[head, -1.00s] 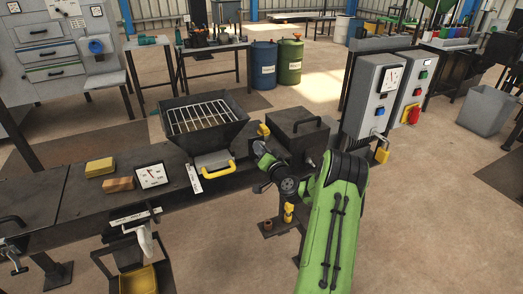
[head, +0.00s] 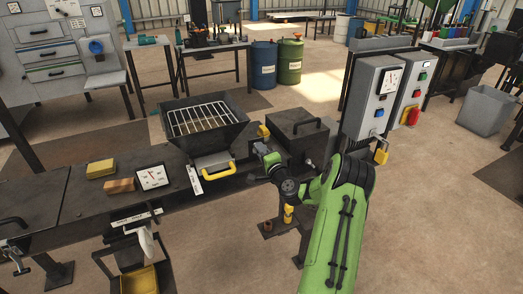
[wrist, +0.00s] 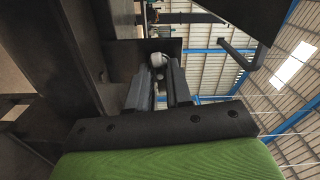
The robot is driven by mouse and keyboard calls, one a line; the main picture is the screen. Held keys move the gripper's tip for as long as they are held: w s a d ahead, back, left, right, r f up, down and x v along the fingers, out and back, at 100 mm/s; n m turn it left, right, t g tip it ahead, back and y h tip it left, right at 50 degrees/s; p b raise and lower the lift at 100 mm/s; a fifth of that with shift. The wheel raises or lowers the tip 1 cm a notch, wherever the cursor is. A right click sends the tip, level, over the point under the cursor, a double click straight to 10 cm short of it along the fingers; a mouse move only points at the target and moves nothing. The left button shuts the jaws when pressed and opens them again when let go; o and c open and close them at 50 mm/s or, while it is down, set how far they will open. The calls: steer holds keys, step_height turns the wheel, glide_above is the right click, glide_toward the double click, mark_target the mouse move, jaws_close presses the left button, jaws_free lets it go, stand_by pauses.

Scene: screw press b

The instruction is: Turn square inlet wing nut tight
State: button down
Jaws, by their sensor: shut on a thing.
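My gripper (head: 262,150) is at the bench between the hopper and the dark lidded box. In the wrist view, its two dark fingers (wrist: 158,78) are close together, with a small pale grey rounded piece (wrist: 157,60) at their tips. This appears to be the wing nut; its wings and thread are hidden, so its tightness cannot be told. In the head view I cannot make the wing nut out behind my gripper. The square hopper (head: 168,124) with a light grid stands just left of my gripper.
The dark lidded box (head: 285,143) with a bar handle stands close at right. A yellow handle (head: 219,172) sticks out in front of the hopper. A yellow fitting (head: 263,130) is just behind my gripper. Grey control boxes (head: 375,100) stand further right.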

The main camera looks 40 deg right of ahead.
steer(key=m+p, duration=0.6)
steer(key=m, duration=0.5)
steer(key=shift+f+m, duration=0.1)
steer(key=shift+m, duration=0.3)
stand_by(0.3)
steer(key=c, duration=1.2)
jaws_free()
steer(key=b+v, duration=0.1)
steer(key=v, duration=1.5)
steer(key=shift+b, duration=0.4)
steer(key=shift+w, duration=0.15)
